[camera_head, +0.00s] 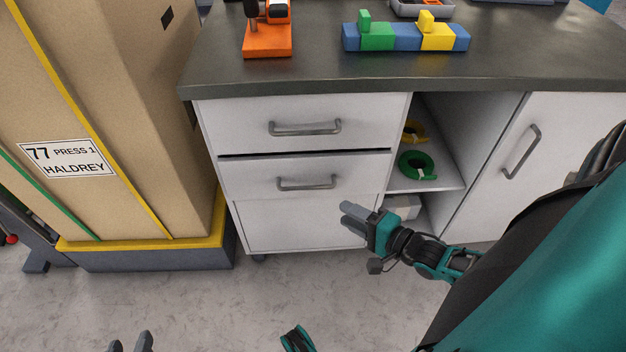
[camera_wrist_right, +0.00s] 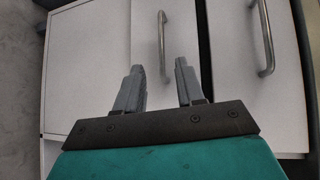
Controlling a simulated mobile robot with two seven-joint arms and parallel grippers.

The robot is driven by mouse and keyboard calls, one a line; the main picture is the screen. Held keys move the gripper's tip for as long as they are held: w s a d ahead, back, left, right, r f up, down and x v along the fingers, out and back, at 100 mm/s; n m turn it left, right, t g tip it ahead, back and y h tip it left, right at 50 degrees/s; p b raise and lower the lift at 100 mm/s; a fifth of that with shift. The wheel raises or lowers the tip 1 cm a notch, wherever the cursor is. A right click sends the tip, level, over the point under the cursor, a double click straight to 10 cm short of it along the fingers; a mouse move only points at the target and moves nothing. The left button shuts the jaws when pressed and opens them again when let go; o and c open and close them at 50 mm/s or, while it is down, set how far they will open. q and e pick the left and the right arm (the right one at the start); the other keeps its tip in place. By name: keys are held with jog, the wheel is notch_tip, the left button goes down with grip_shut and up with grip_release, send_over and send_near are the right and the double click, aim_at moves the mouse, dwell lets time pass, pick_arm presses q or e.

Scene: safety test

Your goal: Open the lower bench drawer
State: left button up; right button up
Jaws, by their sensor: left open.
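The lower drawer (camera_head: 245,180) of the bench has a white front and a grey bar handle (camera_head: 306,184). A dark gap shows along its top edge, below the upper drawer (camera_head: 235,118); I cannot tell whether it is slightly out. My right gripper (camera_head: 347,214) is in front of the bench, below and right of that handle and apart from it. In the right wrist view my right gripper (camera_wrist_right: 159,66) is open and empty, with the lower handle (camera_wrist_right: 162,40) ahead between its fingers. My left gripper (camera_head: 130,343) is open at the bottom edge, far from the drawers.
The dark worktop (camera_head: 330,76) holds an orange tool stand (camera_head: 267,42) and coloured blocks (camera_head: 405,38). Open shelves hold a green coil (camera_head: 417,166) and a yellow coil (camera_head: 413,132). A cupboard door (camera_head: 490,180) is right. A large crate (camera_head: 110,120) stands left. Floor in front is clear.

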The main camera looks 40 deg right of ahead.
jog(key=d+m, duration=0.1)
pick_arm(q)
jog(key=b, duration=0.1)
jog(key=d+f+b, duration=0.1)
jog(key=b, duration=0.1)
jog(key=f+b, duration=0.1)
jog(key=shift+w+d+f+h+b, duration=0.2)
jog(key=shift+w+h+b, duration=0.1)
jog(key=shift+h, duration=0.1)
pick_arm(e)
send_over(315, 191)
jog(key=s+a, duration=0.3)
notch_tip(315, 191, down, 2)
jog(key=shift+s+f, duration=0.15)
jog(key=shift+f, duration=0.05)
jog(key=shift+c, duration=0.2)
grip_shut()
pick_arm(q)
jog(key=shift+a, duration=0.1)
jog(key=shift+s+f, duration=0.1)
